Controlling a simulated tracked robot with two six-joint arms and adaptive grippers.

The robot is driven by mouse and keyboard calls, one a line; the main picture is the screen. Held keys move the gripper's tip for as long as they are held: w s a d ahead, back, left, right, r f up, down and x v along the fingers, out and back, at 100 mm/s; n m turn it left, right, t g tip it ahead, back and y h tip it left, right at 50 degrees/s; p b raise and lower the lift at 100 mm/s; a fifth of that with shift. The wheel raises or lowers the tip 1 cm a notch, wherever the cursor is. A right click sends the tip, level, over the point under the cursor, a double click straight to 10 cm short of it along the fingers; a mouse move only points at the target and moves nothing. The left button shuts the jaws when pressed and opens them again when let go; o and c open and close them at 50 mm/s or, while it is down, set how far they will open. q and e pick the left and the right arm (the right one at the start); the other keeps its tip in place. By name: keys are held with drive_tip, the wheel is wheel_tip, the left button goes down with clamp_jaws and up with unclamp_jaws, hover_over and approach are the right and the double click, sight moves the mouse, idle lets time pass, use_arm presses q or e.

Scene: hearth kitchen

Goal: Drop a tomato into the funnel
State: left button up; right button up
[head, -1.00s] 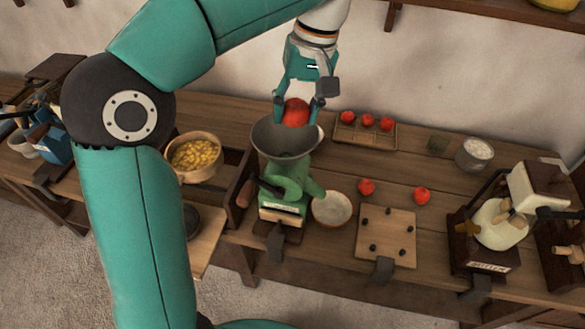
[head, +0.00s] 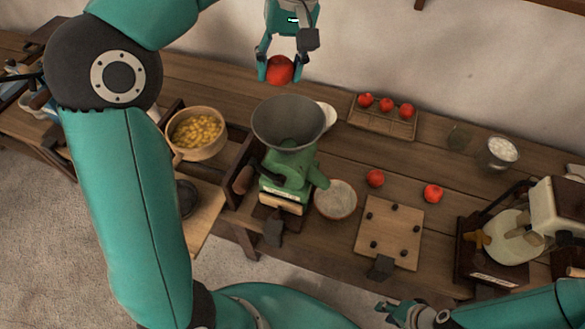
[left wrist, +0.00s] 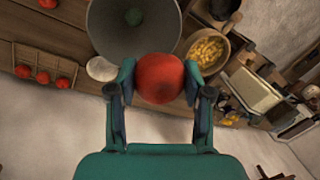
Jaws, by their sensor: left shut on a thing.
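My left gripper (head: 280,68) is shut on a red tomato (head: 279,70). It holds the tomato above and behind the grey funnel (head: 262,128) of the green hand mill (head: 290,178). In the left wrist view the tomato (left wrist: 160,78) sits between both fingers, and the funnel (left wrist: 100,25) shows beyond it, open and with no tomato seen inside. My right gripper (head: 392,310) is low at the bottom right, apart from the table things; its fingers look spread and empty.
A wooden tray (head: 362,118) holds several tomatoes at the back. Two loose tomatoes (head: 375,178) lie right of the mill. A white bowl (head: 337,200) stands under the spout. A pegged board (head: 390,240), a pot of yellow pieces (head: 197,150) and a cream machine (head: 510,240) are around.

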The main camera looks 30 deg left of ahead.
use_arm(q)
drive_tip(key=shift+f, duration=0.7)
wheel_tip(320, 180, down, 5)
drive_tip(key=b, duration=0.5)
drive_tip(key=shift+r, duration=0.15)
drive_tip(key=o, duration=1.3)
drive_tip(key=shift+c, duration=0.2)
drive_tip(key=shift+s, duration=0.15)
